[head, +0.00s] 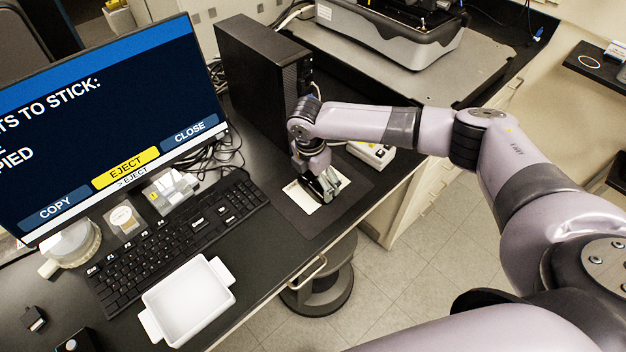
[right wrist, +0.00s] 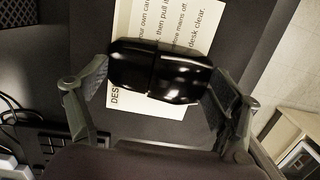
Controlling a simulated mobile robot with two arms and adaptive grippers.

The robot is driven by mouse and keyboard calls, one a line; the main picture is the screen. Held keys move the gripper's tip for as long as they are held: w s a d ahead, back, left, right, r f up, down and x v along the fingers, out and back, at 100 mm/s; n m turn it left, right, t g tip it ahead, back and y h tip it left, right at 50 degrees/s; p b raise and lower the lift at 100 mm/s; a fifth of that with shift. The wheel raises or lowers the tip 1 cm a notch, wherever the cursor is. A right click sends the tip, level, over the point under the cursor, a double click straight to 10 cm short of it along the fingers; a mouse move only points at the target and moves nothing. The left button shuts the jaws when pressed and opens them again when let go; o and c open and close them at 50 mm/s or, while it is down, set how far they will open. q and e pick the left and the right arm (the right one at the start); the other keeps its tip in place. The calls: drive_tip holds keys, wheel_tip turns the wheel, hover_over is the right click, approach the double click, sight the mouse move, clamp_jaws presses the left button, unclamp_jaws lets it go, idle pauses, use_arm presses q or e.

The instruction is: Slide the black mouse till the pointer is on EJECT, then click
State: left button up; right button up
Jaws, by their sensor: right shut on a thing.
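The black mouse (right wrist: 135,68) is glossy and lies on a printed paper card (right wrist: 122,22) in the right wrist view. My right gripper (right wrist: 158,80) has one finger on each side of it and is shut on it. In the head view my right gripper (head: 326,188) is on the dark mat, and mostly hides the mouse. The monitor (head: 105,115) shows COPY (head: 55,207), EJECT (head: 126,169) and CLOSE (head: 190,132) buttons. EJECT is yellow, the others blue, and a strip below reads "> EJECT". I cannot make out a pointer arrow. My left gripper is not in view.
The black keyboard (head: 180,232) lies left of the mat (head: 293,212). A white tray (head: 188,300) is in front of it. A black computer tower (head: 258,85) stands behind the mat. The desk's front edge is close to the mat's right side.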

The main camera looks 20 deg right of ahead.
sight(316, 180)
drive_tip(key=shift+d+f, duration=0.1)
drive_tip(key=shift+d, duration=0.05)
drive_tip(key=o, duration=1.2)
drive_tip(key=shift+c, duration=0.2)
drive_tip(key=shift+o, duration=1.4)
drive_tip(key=shift+w, duration=0.1)
wheel_tip(316, 180, up, 6)
drive_tip(key=p, duration=0.5)
drive_tip(key=shift+f+p, duration=0.25)
drive_tip(key=shift+p, duration=0.15)
drive_tip(key=shift+r+p, duration=0.6)
drive_tip(key=shift+r, duration=0.25)
